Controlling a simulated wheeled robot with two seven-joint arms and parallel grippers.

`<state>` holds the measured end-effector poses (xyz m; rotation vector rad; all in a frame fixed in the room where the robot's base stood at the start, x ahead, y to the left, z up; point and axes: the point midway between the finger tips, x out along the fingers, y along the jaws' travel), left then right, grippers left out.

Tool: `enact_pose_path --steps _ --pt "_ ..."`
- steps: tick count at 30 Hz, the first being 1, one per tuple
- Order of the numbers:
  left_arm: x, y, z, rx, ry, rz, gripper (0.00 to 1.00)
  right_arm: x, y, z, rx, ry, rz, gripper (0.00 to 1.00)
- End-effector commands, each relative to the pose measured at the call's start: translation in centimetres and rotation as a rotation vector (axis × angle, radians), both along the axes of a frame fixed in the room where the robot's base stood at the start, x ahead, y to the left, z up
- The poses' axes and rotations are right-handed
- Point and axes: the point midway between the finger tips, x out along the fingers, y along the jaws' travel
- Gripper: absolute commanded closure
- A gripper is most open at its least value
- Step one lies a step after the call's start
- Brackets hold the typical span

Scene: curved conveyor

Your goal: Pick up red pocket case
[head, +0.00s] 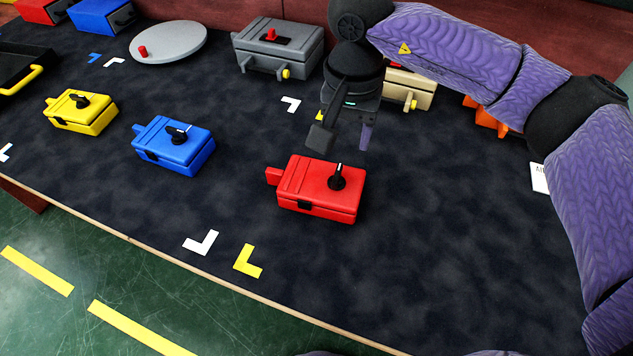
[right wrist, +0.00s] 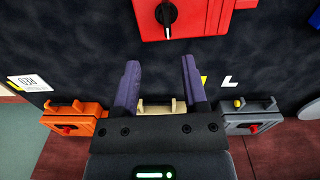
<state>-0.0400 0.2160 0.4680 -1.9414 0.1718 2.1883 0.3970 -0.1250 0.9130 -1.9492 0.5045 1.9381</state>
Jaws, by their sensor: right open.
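The red pocket case (head: 310,188) lies on the dark table mat in the middle of the head view, with a black knob on its top and a tab on its left end. It also shows at the top edge of the right wrist view (right wrist: 195,18), partly cut off. My right gripper (head: 343,140) is open and empty. It hangs behind and above the red case, apart from it. Its two purple fingers (right wrist: 158,88) are spread in the right wrist view. My left gripper is not in view.
A blue case (head: 175,150) and a yellow case (head: 80,112) lie to the left. Behind are a grey box (head: 275,50), a beige box (head: 405,88), an orange box (head: 485,117) and a grey disc (head: 168,45). The mat right of the red case is clear.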

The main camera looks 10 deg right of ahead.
Motion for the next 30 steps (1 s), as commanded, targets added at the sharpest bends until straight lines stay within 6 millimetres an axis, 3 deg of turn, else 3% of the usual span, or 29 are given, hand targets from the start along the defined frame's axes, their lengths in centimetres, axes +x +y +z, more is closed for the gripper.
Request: enact_pose_path --steps 3,12,19,27,30 --pt "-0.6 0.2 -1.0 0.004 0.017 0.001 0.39 -0.1 0.1 -2.9 0.002 0.007 -0.001 0.44" --pt "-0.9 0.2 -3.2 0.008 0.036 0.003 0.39 0.2 0.9 -8.2 0.007 0.008 -0.003 0.44" --pt "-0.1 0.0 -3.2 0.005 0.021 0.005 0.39 0.2 0.9 -8.4 0.008 0.004 -0.003 0.44" --pt "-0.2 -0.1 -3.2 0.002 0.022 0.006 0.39 0.2 0.9 -8.4 0.008 0.004 -0.003 1.00" --pt "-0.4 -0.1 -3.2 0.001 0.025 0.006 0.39 0.2 0.9 -8.4 0.008 0.004 -0.003 1.00"
